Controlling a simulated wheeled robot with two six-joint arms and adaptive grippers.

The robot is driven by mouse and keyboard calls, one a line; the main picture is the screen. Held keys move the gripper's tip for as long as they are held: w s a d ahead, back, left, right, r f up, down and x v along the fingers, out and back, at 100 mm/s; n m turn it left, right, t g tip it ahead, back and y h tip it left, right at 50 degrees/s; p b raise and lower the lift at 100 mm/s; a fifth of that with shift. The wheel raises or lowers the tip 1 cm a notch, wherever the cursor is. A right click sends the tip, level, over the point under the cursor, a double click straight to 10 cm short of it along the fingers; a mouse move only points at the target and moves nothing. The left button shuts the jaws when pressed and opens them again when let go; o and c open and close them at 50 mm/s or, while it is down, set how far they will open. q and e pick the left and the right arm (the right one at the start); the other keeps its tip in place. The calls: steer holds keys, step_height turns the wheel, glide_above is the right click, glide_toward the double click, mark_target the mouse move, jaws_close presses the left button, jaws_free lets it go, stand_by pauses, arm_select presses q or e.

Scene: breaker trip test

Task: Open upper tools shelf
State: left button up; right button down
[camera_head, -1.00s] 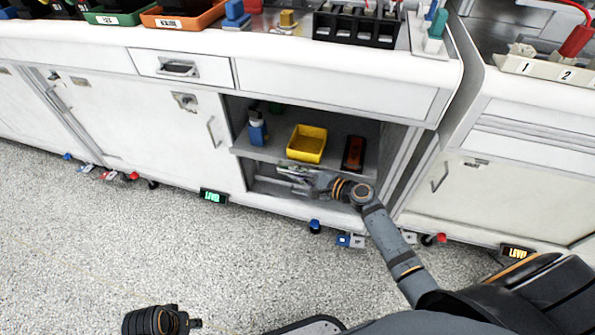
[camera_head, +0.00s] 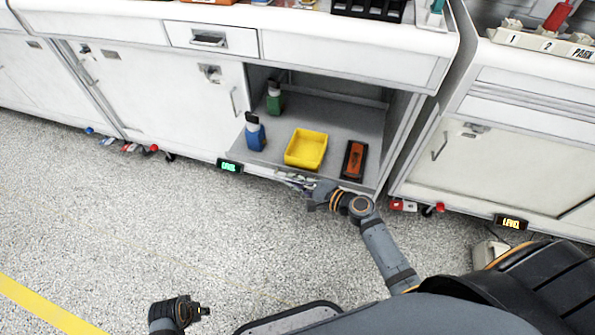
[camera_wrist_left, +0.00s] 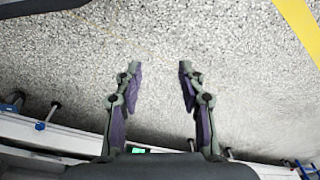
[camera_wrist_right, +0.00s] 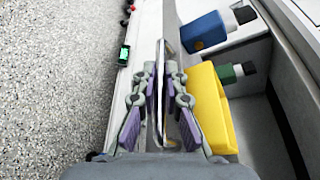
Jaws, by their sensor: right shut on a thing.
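The upper tools shelf (camera_head: 325,116) is pulled out of the open cabinet bay. It carries a blue bottle (camera_head: 254,133), a green bottle (camera_head: 274,98), a yellow bin (camera_head: 305,149) and an orange-and-black device (camera_head: 353,160). My right gripper (camera_head: 300,183) is at the shelf's front edge, below the yellow bin. My left gripper (camera_wrist_left: 160,72) is open and empty over the floor.
A closed drawer (camera_head: 209,39) and closed cabinet doors (camera_head: 150,85) lie left of the bay. A lit green label (camera_head: 229,166) sits by the cabinet base. Another cabinet (camera_head: 480,160) stands at right. The speckled floor in front is mostly clear.

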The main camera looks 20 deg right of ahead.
arm_select(q)
steer(key=shift+s+a+f+p, duration=0.2)
steer(key=shift+s+f, duration=0.1)
steer(key=shift+f, duration=0.4)
steer(key=shift+s+a+f+p, duration=0.15)
steer(key=shift+s+a+f, duration=0.1)
steer(key=shift+f, duration=0.4)
arm_select(e)
steer(key=shift+s+a, duration=0.55)
steer(key=shift+s, duration=0.35)
steer(key=shift+s+a, duration=0.55)
steer(key=shift+s, duration=0.3)
steer(key=c, duration=1.7)
jaws_free()
steer(key=v, duration=1.2)
